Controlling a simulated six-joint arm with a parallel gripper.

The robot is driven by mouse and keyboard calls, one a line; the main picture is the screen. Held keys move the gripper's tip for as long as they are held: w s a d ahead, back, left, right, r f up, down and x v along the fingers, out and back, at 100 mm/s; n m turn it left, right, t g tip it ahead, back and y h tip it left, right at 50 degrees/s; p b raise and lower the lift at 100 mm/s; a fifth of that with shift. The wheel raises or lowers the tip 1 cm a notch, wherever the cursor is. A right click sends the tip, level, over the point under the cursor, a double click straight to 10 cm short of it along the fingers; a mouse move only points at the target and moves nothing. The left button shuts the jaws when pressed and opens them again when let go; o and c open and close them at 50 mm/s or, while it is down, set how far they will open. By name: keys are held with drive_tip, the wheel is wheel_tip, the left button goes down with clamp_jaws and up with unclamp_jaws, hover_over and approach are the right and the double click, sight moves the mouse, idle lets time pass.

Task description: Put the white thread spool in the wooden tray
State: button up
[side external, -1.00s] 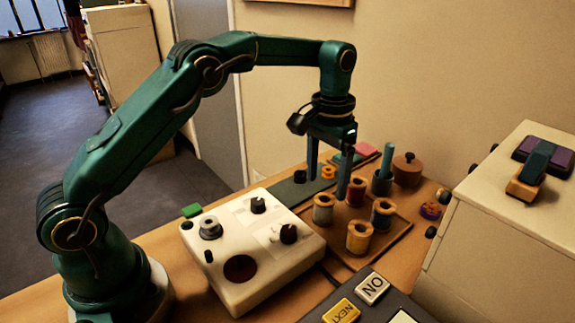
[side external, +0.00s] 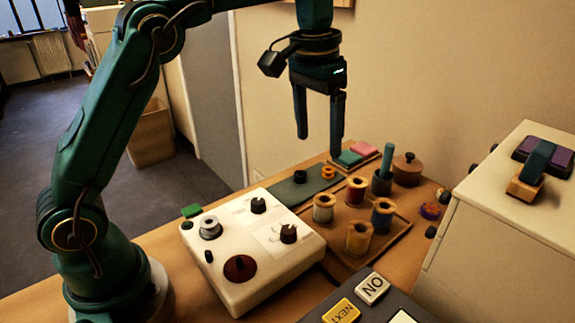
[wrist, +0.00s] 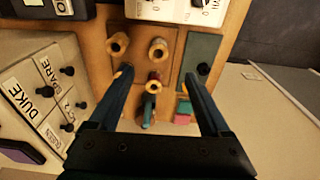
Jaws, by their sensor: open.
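The white thread spool (side external: 323,209) stands upright on the wooden tray (side external: 398,236), at the corner nearest the white control panel and the green mat. In the wrist view the spool (wrist: 158,47) shows from above, inside the tray's edge. A red spool (side external: 356,189), a blue spool (side external: 383,214) and a yellow spool (side external: 359,238) share the tray. My gripper (side external: 318,146) is open and empty, pointing down well above the tray and touching nothing. In the wrist view a finger partly hides one spool.
The white panel with knobs (side external: 250,278) lies left of the tray. The green mat (side external: 300,191) lies behind it, with a black ring and an orange ring. A cream box (side external: 510,215) rises at right.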

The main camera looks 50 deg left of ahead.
drive_tip(key=s+r+t, duration=0.2)
drive_tip(key=s+r, duration=0.1)
drive_tip(key=s, duration=0.7)
drive_tip(key=s+f+t, duration=0.2)
drive_tip(key=s+f, duration=0.4)
drive_tip(key=s, duration=0.3)
drive_tip(key=shift+a, duration=0.3)
